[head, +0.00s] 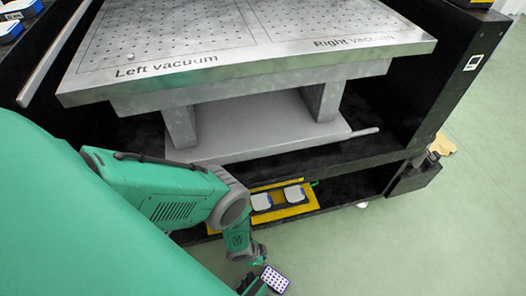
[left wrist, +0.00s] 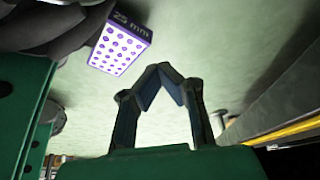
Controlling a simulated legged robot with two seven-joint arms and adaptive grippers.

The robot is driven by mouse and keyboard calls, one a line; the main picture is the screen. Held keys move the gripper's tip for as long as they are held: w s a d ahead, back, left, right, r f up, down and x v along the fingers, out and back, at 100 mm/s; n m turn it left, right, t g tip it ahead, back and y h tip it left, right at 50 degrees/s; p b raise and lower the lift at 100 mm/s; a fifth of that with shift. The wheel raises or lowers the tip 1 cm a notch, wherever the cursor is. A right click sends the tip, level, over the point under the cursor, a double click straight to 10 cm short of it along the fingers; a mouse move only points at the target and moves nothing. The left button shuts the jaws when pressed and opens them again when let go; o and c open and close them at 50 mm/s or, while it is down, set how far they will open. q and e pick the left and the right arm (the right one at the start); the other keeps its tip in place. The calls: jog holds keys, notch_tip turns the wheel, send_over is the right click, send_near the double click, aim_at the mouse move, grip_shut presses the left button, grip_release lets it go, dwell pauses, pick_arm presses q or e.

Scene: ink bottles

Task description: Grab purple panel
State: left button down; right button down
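The purple panel is a small block with a white face of purple dots and a purple side marked "25 mm". It shows at the upper left of the left wrist view (left wrist: 119,50) and at the bottom of the head view (head: 274,279). My left gripper (left wrist: 162,72) has its fingertips together with nothing between them; the panel is beside them, apart. In the head view my left wrist hangs just above the panel. Dark rounded parts adjoin the panel in the left wrist view; whether my right gripper holds it is unclear.
A grey perforated vacuum table (head: 190,40) stands on a black bench (head: 330,160). A yellow tray (head: 300,209) with two white-topped items (head: 294,194) sits on the low shelf near my left forearm. Open green floor (head: 420,240) lies to the right.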

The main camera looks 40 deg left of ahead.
pick_arm(q)
jog(key=shift+r, duration=0.45)
jog(key=shift+c, duration=2.3)
grip_release()
jog(key=shift+r, duration=0.1)
